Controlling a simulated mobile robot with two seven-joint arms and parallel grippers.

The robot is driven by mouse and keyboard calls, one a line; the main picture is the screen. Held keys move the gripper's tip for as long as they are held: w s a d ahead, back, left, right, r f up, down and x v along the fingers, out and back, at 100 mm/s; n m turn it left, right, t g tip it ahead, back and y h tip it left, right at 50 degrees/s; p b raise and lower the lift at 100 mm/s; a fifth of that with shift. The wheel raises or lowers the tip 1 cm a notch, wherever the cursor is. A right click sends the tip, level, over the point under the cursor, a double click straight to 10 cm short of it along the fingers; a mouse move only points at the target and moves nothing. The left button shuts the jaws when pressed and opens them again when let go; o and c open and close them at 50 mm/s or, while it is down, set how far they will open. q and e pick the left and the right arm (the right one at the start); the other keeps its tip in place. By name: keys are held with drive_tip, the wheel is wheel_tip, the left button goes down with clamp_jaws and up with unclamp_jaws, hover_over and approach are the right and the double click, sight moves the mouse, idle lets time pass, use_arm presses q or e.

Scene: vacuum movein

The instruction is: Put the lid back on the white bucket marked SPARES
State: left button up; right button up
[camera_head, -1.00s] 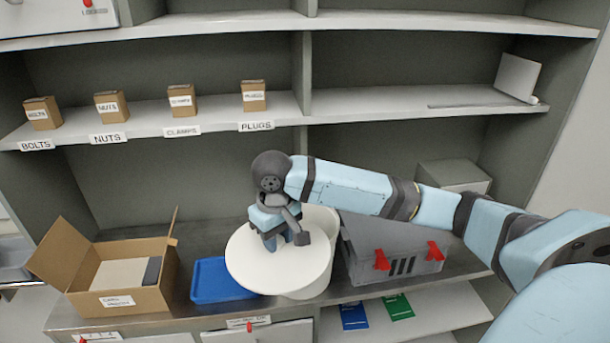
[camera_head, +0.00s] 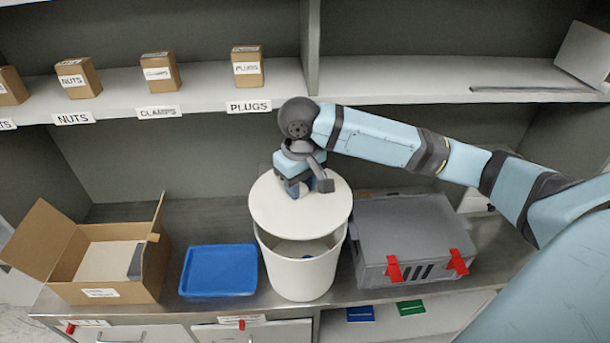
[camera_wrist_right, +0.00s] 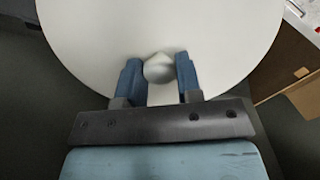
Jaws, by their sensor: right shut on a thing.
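The white bucket (camera_head: 300,272) stands on the metal counter between a blue tray and a grey case. Its front rim shows, with a dark gap and something blue inside; no SPARES marking is readable. The round white lid (camera_head: 285,215) is above the bucket, apart from the front rim and covering the back of the opening. My right gripper (camera_head: 298,190) is over the lid, shut on its knob (camera_wrist_right: 158,68). In the right wrist view the two blue fingers are on either side of the knob. The left gripper is not in view.
The blue tray (camera_head: 219,271) and an open cardboard box (camera_head: 110,292) are left of the bucket. The grey case (camera_head: 410,235) with red latches stands close on its right. A shelf (camera_head: 200,92) with small labelled boxes runs behind and above.

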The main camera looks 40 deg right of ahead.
drive_tip(key=shift+s+a+f, duration=0.15)
drive_tip(key=shift+f, duration=3)
drive_tip(key=shift+f, duration=0.15)
drive_tip(key=o, duration=1.5)
drive_tip(key=shift+r, duration=3.5)
